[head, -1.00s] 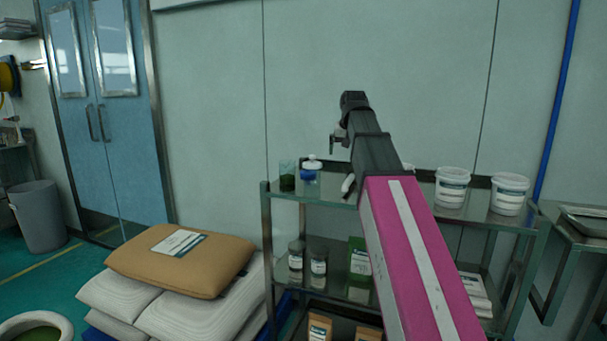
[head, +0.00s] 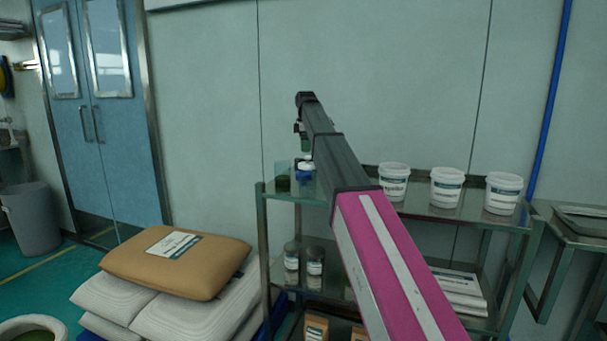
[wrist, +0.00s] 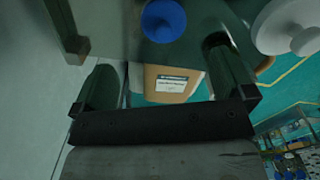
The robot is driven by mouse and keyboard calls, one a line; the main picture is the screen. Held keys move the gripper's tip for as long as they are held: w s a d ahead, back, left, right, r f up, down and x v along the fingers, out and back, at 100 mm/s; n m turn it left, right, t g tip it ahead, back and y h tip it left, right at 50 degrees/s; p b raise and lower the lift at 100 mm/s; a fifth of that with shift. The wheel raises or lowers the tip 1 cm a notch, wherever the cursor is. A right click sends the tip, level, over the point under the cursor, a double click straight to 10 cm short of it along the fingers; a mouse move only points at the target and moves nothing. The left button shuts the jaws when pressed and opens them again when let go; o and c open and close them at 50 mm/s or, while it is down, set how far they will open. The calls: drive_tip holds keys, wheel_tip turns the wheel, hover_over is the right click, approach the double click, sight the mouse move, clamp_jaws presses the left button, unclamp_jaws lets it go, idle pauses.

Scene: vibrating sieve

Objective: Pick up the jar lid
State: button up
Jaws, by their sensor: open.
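A white knobbed lid (wrist: 290,24) shows at the upper right of the wrist view, to the right of my fingers. In the head view a small white lid (head: 307,163) shows on the top shelf, with a blue round piece (head: 304,176) just below it. The blue piece, which has a raised middle, also shows in the wrist view (wrist: 163,20), ahead of the gap between my fingers. My gripper (wrist: 160,58) is open and empty. In the head view it (head: 300,130) is above the shelf's left end, partly hidden by my arm.
A glass of green material (head: 282,178) stands left of the lid. Three white tubs (head: 446,188) stand farther right on the shelf (head: 470,214). A corner post (head: 262,225) bounds its left end. Stacked sacks (head: 175,262) lie on the left. Open air lies above the shelf.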

drive_tip(key=shift+s+a+f, duration=0.1)
drive_tip(key=shift+f, duration=2.65)
drive_tip(key=shift+s+a+f, duration=0.1)
drive_tip(key=shift+f, duration=2.6)
drive_tip(key=c, duration=0.9)
